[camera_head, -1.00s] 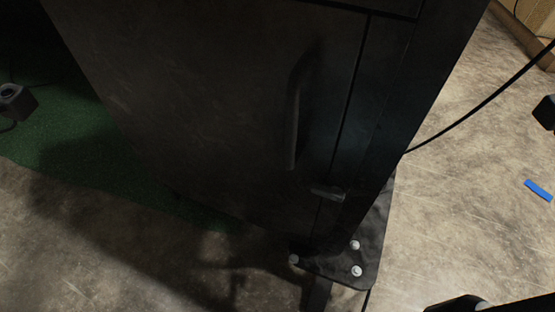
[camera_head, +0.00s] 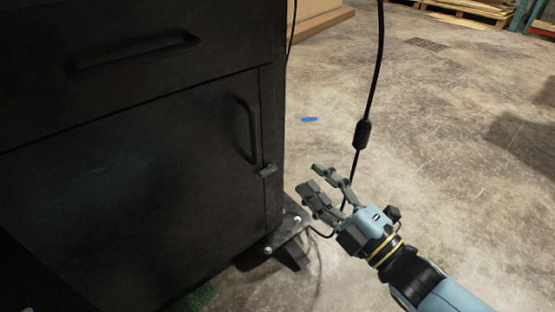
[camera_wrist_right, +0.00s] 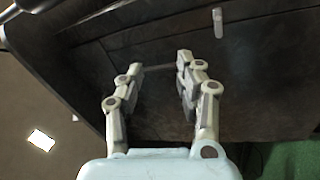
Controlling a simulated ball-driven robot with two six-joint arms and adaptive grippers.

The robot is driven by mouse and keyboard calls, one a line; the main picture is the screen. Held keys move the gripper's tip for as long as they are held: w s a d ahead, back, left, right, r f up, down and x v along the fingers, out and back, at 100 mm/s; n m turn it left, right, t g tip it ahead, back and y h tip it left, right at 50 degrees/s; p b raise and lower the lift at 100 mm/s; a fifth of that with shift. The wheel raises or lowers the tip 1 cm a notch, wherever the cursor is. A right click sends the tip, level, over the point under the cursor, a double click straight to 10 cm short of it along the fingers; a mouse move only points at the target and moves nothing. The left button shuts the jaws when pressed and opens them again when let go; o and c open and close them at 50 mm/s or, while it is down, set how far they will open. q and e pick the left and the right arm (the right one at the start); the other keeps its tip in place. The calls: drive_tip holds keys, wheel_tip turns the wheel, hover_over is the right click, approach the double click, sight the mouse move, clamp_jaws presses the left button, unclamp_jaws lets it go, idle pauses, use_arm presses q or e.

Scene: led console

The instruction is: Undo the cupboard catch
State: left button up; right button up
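The black cupboard door (camera_head: 150,170) is shut in the head view, with an upright bar handle (camera_head: 247,132) near its right edge. The small catch (camera_head: 267,170) sits just below the handle, across the gap between door and frame. My right gripper (camera_head: 311,178) is open and empty, right of the catch and apart from it in the picture. In the right wrist view its two fingers (camera_wrist_right: 160,66) are spread before the dark cupboard. A short pale piece (camera_wrist_right: 217,22) shows beyond them; I cannot tell whether it is the catch. My left gripper is out of view.
A drawer with a bar handle (camera_head: 135,52) is above the door. A bolted foot plate (camera_head: 285,232) juts out at the cupboard's lower right corner. A black cable (camera_head: 375,75) hangs behind my right gripper. Open floor (camera_head: 450,120) lies to the right, with blue tape (camera_head: 309,119).

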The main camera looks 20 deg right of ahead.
sight(273, 171)
wheel_tip(273, 171, down, 7)
drive_tip(key=w+n+g, duration=0.2)
drive_tip(key=n, duration=0.1)
drive_tip(key=shift+h, duration=0.4)
drive_tip(key=b+x, duration=0.1)
drive_tip(key=x, duration=0.7)
drive_tip(key=shift+w+a+f+b, duration=0.2)
drive_tip(key=shift+w+a+b, duration=0.05)
drive_tip(key=shift+w+b, duration=0.1)
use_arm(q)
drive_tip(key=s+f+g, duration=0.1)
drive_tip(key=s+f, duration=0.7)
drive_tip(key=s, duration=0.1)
use_arm(e)
drive_tip(key=shift+w+a+r, duration=0.1)
drive_tip(key=shift+w+a, duration=0.1)
drive_tip(key=shift+w, duration=0.45)
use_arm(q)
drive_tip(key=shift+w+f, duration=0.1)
use_arm(e)
clamp_jaws()
